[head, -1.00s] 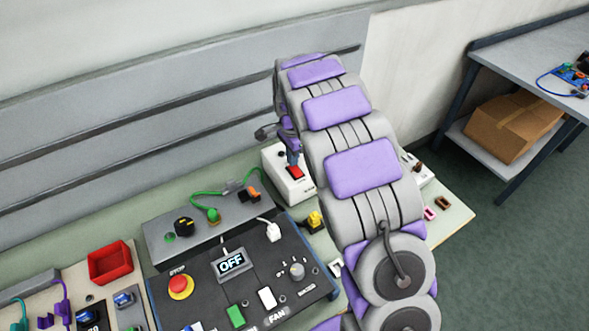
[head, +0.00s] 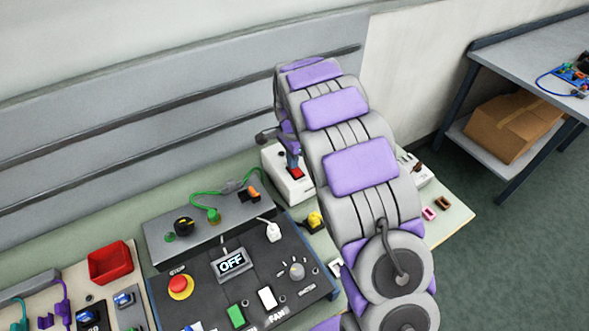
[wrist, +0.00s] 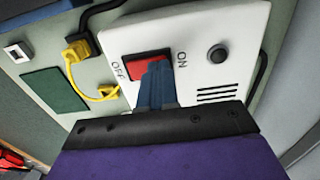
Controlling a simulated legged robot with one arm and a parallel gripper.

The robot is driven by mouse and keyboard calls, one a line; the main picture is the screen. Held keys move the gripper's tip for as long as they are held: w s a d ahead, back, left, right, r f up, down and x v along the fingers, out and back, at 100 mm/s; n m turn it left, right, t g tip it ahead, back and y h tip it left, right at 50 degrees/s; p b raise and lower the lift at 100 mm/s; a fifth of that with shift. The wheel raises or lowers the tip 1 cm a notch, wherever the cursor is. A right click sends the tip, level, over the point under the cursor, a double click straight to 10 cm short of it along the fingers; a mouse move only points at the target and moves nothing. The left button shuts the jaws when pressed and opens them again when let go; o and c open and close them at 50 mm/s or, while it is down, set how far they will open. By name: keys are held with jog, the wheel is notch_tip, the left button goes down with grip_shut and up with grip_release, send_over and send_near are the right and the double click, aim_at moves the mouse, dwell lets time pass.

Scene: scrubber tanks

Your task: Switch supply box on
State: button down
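The supply box is a white box (head: 281,188) on the bench, partly hidden behind my arm in the head view. In the wrist view, the white box (wrist: 228,22) fills the upper middle. It has a red rocker switch (wrist: 136,67) between the OFF and ON labels, and a round dark button on the ON side. My gripper (wrist: 157,68) has its fingers together, with the tips over the ON-side part of the red switch. They look to be at or touching it; exact contact is hard to tell. In the head view the fingertips are just above the red switch (head: 297,174).
A black control panel (head: 205,290) with a display reading OFF and a grey box (head: 157,240) stand left of the supply box. A yellow plug and cable (wrist: 75,52) lie beside the box. A red bin (head: 110,262) is further left. A wall panel rises behind.

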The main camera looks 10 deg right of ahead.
jog(key=shift+r+p, duration=1.75)
jog(key=shift+r, duration=1.7)
